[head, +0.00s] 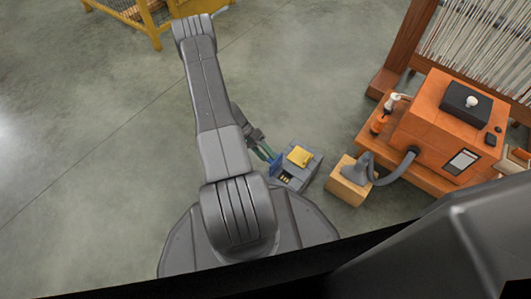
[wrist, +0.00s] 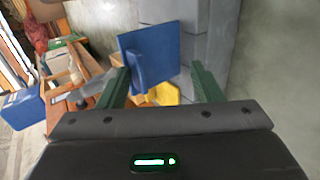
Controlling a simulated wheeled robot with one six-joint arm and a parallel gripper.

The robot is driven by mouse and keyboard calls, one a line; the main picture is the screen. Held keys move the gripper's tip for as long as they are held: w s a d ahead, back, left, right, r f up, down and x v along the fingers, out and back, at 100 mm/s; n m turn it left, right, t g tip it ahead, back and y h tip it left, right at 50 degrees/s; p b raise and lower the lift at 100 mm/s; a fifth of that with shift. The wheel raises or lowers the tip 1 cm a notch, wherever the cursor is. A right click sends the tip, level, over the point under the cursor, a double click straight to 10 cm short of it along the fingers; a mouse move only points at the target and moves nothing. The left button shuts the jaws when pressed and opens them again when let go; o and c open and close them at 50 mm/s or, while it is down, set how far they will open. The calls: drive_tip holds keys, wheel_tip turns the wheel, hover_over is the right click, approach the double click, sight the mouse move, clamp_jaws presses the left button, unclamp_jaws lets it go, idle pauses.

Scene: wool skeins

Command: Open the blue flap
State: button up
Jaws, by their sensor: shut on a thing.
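The blue flap (head: 274,164) is at the left side of a small grey box (head: 311,172) on the floor in the head view. It looks raised, with a dark opening beside it that shows a little yellow inside. In the wrist view the flap (wrist: 160,50) is a flat blue panel with a blue fin standing out from it. My gripper (head: 265,153) has green fingers and reaches the flap from the upper left. The exact contact is hard to see.
A yellow pad (head: 299,156) lies on top of the grey box. A tan block (head: 347,184) under a grey hose nozzle stands close to its right. An orange machine (head: 440,115) and a wooden loom stand further right. The floor on the left is clear.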

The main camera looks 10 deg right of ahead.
drive_tip(key=shift+o, duration=1)
drive_tip(key=shift+f, duration=0.45)
drive_tip(key=shift+r, duration=0.2)
drive_tip(key=shift+c, duration=1)
drive_tip(key=shift+w, duration=0.1)
drive_tip(key=shift+w+a, duration=0.65)
drive_tip(key=shift+c, duration=1.2)
drive_tip(key=w+a, duration=0.9)
drive_tip(key=w, duration=0.1)
drive_tip(key=shift+w+r, duration=0.3)
drive_tip(key=shift+r, duration=0.05)
drive_tip(key=p+v, duration=0.3)
drive_tip(key=v, duration=1)
drive_tip(key=shift+w+a+r, duration=0.2)
drive_tip(key=shift+w+a, duration=0.05)
